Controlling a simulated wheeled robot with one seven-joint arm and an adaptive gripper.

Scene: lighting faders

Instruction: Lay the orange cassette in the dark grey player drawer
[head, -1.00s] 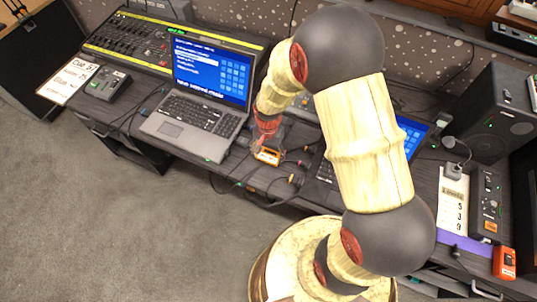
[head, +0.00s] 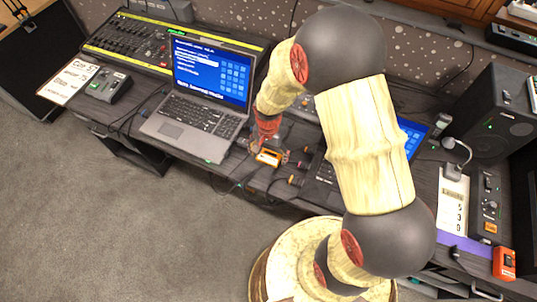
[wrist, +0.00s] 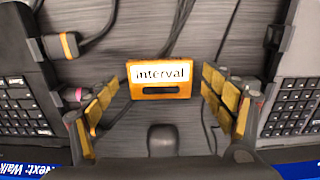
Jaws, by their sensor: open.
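The orange cassette (wrist: 160,92) lies on the dark table with its white "interval" label facing up. It also shows in the head view (head: 268,158), between the two laptops. My gripper (wrist: 160,102) is open above the table, one padded finger to the left of the cassette and one to the right. There is a gap on each side, and neither finger visibly touches it. In the head view my gripper (head: 263,146) is small and partly hidden. I cannot clearly make out the dark grey player drawer in these views.
An open laptop (head: 200,105) stands left of the cassette and another (head: 325,172) right of it, partly behind my arm. Cables and plugs (wrist: 62,46) lie close by. A small dark box (head: 108,85) sits at the left, and a speaker (head: 492,115) stands at the right.

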